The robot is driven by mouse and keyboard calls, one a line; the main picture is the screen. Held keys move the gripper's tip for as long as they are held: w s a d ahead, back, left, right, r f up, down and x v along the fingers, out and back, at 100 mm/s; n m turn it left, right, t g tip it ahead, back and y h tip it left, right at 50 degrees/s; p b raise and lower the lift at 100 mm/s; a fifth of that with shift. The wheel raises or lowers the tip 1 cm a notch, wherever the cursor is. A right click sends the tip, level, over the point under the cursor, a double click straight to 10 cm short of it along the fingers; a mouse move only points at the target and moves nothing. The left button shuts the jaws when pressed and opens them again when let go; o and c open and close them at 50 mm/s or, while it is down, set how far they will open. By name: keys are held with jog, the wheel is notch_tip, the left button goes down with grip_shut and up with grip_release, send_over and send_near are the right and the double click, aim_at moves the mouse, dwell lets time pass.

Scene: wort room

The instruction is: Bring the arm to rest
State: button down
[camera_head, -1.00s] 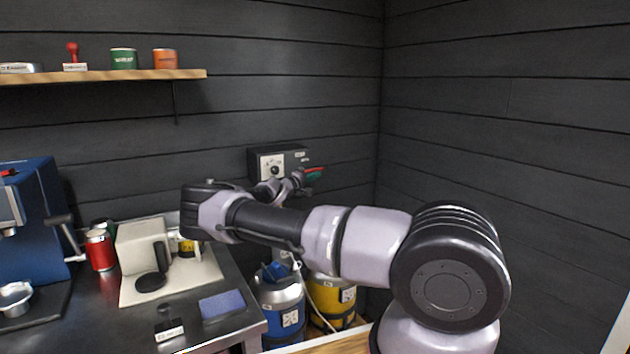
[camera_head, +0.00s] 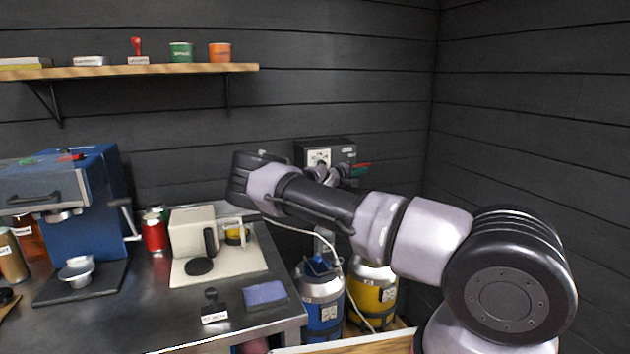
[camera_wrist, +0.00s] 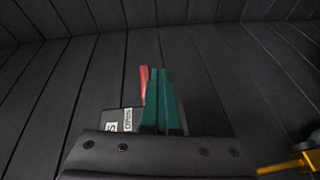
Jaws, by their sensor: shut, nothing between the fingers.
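My arm reaches leftward from the right of the head view, folds at the wrist and points back toward the wall. My gripper (camera_head: 358,171) shows small beside the dark control box (camera_head: 325,152) on the back wall. In the wrist view my gripper's green fingers (camera_wrist: 165,100) are together, with nothing between them. A red piece (camera_wrist: 145,84) shows just left of them; I cannot tell whether it belongs to the box. White labels on the box (camera_wrist: 118,120), one reading OPEN, show behind the fingers. My forearm hides part of the wall below the box.
A steel counter (camera_head: 130,325) at left carries a blue coffee machine (camera_head: 85,200), a red can (camera_head: 154,233), a cream appliance (camera_head: 193,230) and a blue pad (camera_head: 265,293). Blue (camera_head: 321,308) and yellow (camera_head: 376,285) kegs stand beneath my arm. A wooden shelf (camera_head: 140,71) hangs above.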

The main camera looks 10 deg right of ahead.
jog(key=s+d+r+m+g, duration=0.3)
jog(key=s+d+r+m, duration=0.25)
jog(key=d+r, duration=0.35)
jog(key=s+d+f+m+g+y, duration=0.25)
jog(key=s+m+g+y, duration=0.2)
jog(key=s, duration=0.85)
jog(key=s+a+r+t+y, duration=0.1)
jog(key=s+a+r+y, duration=0.3)
jog(key=s, duration=0.7)
jog(key=s+a+r+t+y, duration=0.2)
jog(key=s+a+r+y, duration=0.1)
jog(key=s+a+r, duration=0.6)
jog(key=s+a+r+n+t+y, duration=0.1)
jog(key=s+a+r+y, duration=0.3)
jog(key=s+a, duration=0.7)
notch_tip(320, 180, up, 3)
jog(key=s+t, duration=0.1)
jog(key=s, duration=0.1)
jog(key=shift+s+f+y, duration=0.2)
jog(key=shift+s+y, duration=0.15)
jog(key=shift+s, duration=0.05)
